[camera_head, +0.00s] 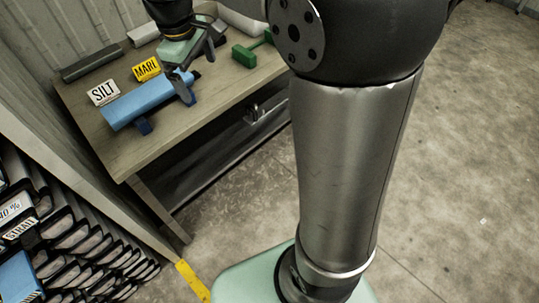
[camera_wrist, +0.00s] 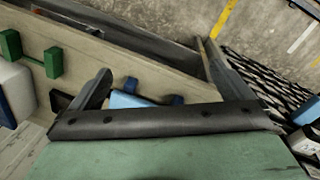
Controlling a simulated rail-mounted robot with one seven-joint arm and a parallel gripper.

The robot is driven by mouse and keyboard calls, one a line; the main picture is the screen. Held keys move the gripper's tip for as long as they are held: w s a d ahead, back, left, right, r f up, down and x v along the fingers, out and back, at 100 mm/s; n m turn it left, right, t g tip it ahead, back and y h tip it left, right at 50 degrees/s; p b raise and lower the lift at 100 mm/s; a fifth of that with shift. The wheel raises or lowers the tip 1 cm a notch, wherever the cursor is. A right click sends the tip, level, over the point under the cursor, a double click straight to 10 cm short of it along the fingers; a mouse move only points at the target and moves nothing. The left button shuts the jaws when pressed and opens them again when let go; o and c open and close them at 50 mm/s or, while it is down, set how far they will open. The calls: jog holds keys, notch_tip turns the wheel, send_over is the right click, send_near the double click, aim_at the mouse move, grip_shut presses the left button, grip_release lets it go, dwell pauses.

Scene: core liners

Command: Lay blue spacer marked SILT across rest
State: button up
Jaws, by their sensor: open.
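A long light blue bar (camera_head: 142,99) lies on the wooden table, in front of the white SILT card (camera_head: 103,93). A darker blue piece (camera_head: 145,127) shows at its near side. I cannot tell whether that piece is separate. I see no lettering on the blue parts themselves. My gripper (camera_head: 198,62) is open and empty above the table, at the far right end of the bar; one dark finger overlaps the bar's end in the picture. In the wrist view, light blue (camera_wrist: 128,100) and darker blue (camera_wrist: 177,100) parts show beyond my palm, partly hidden.
A yellow MARL card (camera_head: 146,69) and a grey bar (camera_head: 91,62) are behind. A green two-ended piece (camera_head: 245,56) lies to the right, near a pale cylinder (camera_head: 241,20). A rack of dark trays (camera_head: 85,245) stands lower left. Bare tabletop (camera_head: 90,125) shows at the left.

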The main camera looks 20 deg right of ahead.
jog(key=s+d+f+m, duration=0.2)
jog(key=s+f+m, duration=0.1)
jog(key=s, duration=0.4)
jog(key=s+d+f+m+y, duration=0.1)
jog(key=s+d+f+m, duration=0.1)
jog(key=s, duration=0.5)
jog(key=s+d+f+m, duration=0.3)
jog(key=s+f+m, duration=0.1)
jog(key=s, duration=0.3)
jog(key=shift+s, duration=0.4)
